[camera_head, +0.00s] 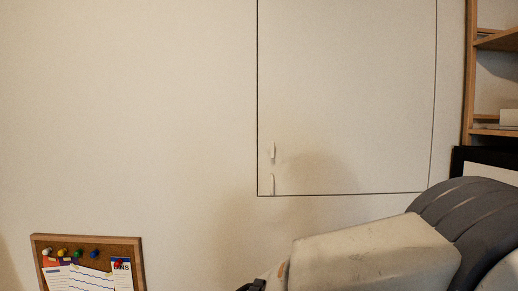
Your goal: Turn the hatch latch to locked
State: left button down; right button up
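A large square hatch (345,95) is set in the pale wall, outlined by a thin dark gap, and looks closed. Near its lower left corner are two small white latch pieces, an upper one (272,150) and a lower one (272,184), both standing about upright. I cannot tell from this which way the latch is set. My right arm comes in from the lower right, below the hatch. Only a dark bit near its end shows at the bottom edge, and its fingers are out of the picture. My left gripper is not in view.
A cork board (126,243) with coloured pins and papers hangs at the lower left. A wooden shelf (469,80) stands at the right edge, with a black-framed thing (466,160) below it. The wall left of the hatch is bare.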

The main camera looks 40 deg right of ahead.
aim_at(271, 149)
jog(key=i, duration=0.25)
jog(key=z, duration=0.95)
